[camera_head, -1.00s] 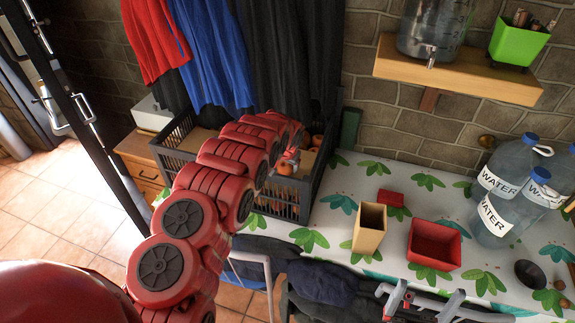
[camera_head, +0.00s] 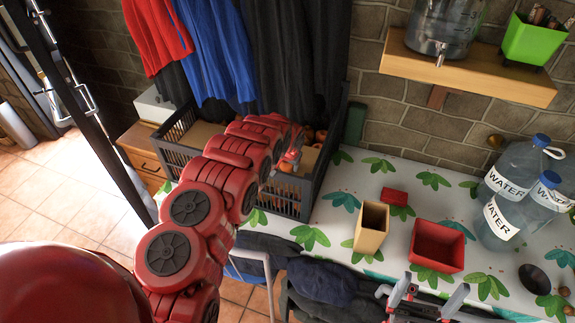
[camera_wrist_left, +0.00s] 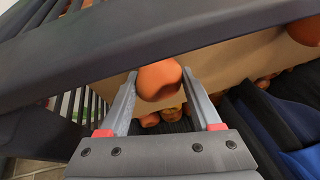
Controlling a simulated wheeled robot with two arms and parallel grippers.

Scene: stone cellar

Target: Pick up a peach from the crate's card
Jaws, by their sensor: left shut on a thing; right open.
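The dark grey slatted crate (camera_head: 307,192) stands on the table against the wall, with brown card (camera_head: 203,136) inside it. The card also shows as a tan face in the left wrist view (camera_wrist_left: 226,66). My left gripper (camera_head: 291,157) reaches into the crate's right part and is shut on an orange peach (camera_wrist_left: 157,80), held between the two fingers. Other peaches (camera_head: 320,135) lie in the crate at the back right, and one shows at the upper right in the left wrist view (camera_wrist_left: 306,30). My right gripper (camera_head: 428,296) is open and empty at the bottom edge.
Hanging clothes (camera_head: 290,60) drape down behind and into the crate. To the right on the leaf-patterned tabletop are a tan box (camera_head: 371,230), a red tray (camera_head: 436,246), a small red block (camera_head: 394,196) and water bottles (camera_head: 508,190). A shelf (camera_head: 465,70) juts out above.

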